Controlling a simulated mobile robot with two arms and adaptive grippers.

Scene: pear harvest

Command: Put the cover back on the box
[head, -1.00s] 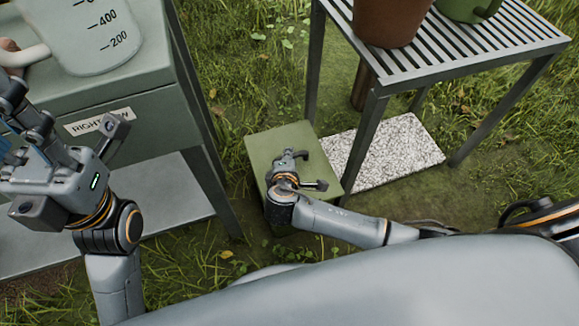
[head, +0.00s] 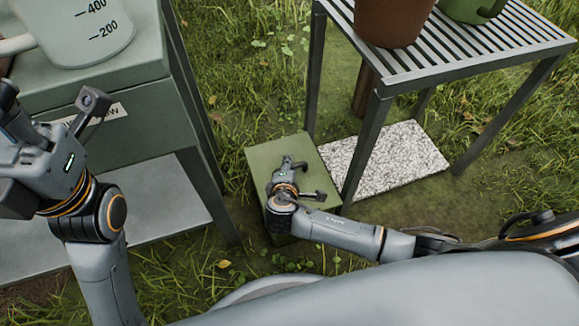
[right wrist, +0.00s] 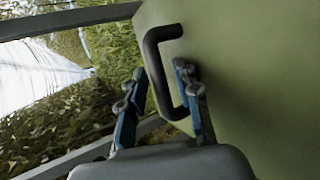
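A green box (head: 268,218) stands on the grass beside the drawer cabinet. Its flat green top, which looks like the cover (head: 268,155), lies over it; I cannot tell how well it is seated. My right gripper (head: 285,163) is low over this top in the head view and hides part of it. In the right wrist view a dark bent handle (right wrist: 156,60) stands on the green surface. The two blue-padded fingers of the right gripper (right wrist: 160,80) are apart, one on either side of it, with gaps visible. My left gripper (head: 8,100) is at the left edge, its fingertips partly cut off.
A grey-green cabinet (head: 150,125) with a labelled drawer and a measuring jug (head: 75,30) stands at the left. A slatted metal table (head: 440,65) with a brown pot (head: 393,18) stands at the right. A speckled slab (head: 400,160) lies beneath it, close to the box.

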